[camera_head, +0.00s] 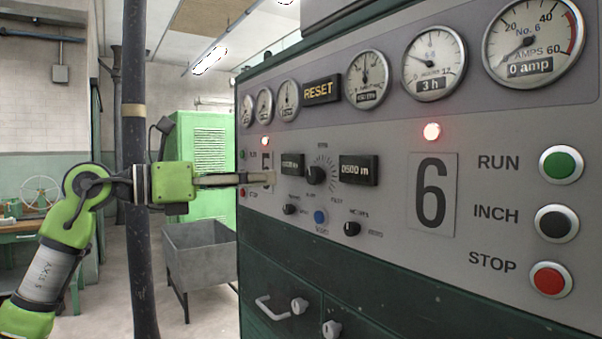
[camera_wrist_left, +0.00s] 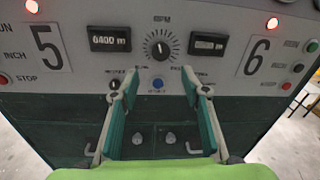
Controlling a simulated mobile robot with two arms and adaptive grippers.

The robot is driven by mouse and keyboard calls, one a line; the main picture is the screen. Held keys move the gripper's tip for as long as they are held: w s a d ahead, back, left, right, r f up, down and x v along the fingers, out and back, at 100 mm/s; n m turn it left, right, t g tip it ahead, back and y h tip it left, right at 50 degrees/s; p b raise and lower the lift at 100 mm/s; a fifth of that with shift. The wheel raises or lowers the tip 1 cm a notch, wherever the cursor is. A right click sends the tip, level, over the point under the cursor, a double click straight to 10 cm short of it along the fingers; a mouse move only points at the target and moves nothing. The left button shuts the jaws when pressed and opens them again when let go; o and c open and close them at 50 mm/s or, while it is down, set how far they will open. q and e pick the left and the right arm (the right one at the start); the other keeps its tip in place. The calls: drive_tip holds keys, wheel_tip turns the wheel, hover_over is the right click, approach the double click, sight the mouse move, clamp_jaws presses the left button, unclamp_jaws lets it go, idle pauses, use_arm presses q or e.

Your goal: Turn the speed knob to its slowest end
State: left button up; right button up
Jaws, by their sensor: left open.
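The speed knob (camera_head: 315,175) is a round black knob with a fan of scale marks around its upper part, on the grey panel between two black counters. It also shows in the left wrist view (camera_wrist_left: 160,47), above and between my fingers. A pale pointer mark shows on it, but its exact setting is too small to read. My left gripper (camera_head: 270,179) reaches in from the left, its fingers pointing at the panel. In the left wrist view (camera_wrist_left: 160,90) its two green-padded fingers are spread wide with nothing between them, apart from the knob. My right gripper is not in view.
Below the knob sit a blue button (camera_head: 320,217) and two small black knobs (camera_head: 289,209) (camera_head: 352,229). RUN, INCH and STOP buttons (camera_head: 550,280) are at the right. A dark pole (camera_head: 134,240) stands beside my left arm. A grey bin (camera_head: 200,250) stands behind.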

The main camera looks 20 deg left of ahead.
sight(310, 176)
use_arm(q)
drive_tip(key=p+x, duration=0.2)
drive_tip(key=x, duration=0.7)
drive_tip(key=shift+d+r+p, duration=0.1)
drive_tip(key=shift+d+p, duration=0.05)
drive_tip(key=shift+p, duration=0.15)
drive_tip(key=shift+w+d, duration=0.25)
drive_tip(key=shift+w, duration=0.05)
drive_tip(key=shift+c, duration=0.4)
drive_tip(key=c, duration=1)
